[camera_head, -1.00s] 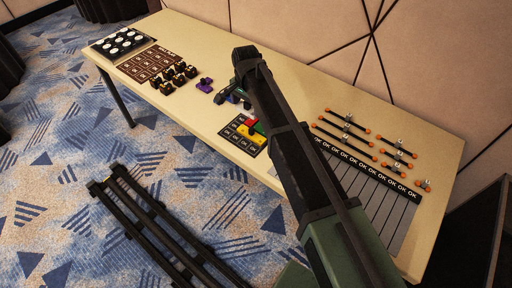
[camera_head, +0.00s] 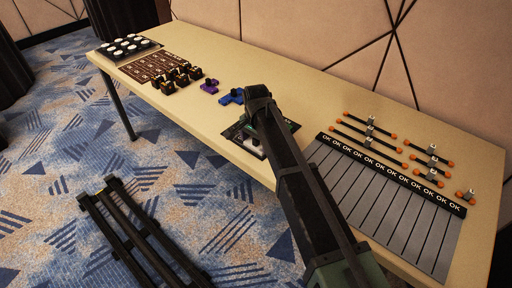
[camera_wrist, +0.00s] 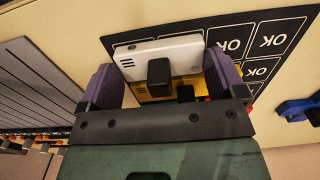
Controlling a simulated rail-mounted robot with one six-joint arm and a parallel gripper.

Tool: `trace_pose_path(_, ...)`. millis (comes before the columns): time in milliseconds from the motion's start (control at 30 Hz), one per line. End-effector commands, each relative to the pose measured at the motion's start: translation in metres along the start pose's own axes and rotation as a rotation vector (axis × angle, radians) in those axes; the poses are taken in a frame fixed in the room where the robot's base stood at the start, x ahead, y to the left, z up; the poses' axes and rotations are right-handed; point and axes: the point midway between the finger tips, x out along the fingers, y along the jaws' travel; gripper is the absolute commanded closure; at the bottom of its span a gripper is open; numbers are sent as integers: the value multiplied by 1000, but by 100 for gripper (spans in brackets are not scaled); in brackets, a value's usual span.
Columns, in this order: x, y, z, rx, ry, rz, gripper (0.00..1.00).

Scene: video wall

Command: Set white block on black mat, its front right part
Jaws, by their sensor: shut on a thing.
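My gripper (camera_wrist: 163,78) is shut on the white block (camera_wrist: 187,50), with a purple-padded finger at each side of it in the wrist view. The block has a black knob facing the wrist camera. It is over the black mat (camera_wrist: 270,22) with OK cells; I cannot tell whether it touches the mat. A yellow block (camera_wrist: 150,91) shows just below the white block, with bits of red and green beside it, partly hidden by the gripper. In the head view my arm hides much of the mat (camera_head: 233,132).
Blue (camera_head: 232,97) and purple (camera_head: 209,86) blocks lie left of the mat. Black-and-gold pieces (camera_head: 180,76) stand farther left. A grey striped panel (camera_head: 390,200) and several orange-tipped rods (camera_head: 368,140) are on the right. Bare table lies behind the mat.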

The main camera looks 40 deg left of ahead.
Motion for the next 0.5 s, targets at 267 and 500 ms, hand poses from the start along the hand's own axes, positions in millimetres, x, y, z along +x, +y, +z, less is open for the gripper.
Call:
trace_pose_path(267,3,0,0,0,0,0,41)
trace_pose_path(500,1,0,0,0,0,0,0)
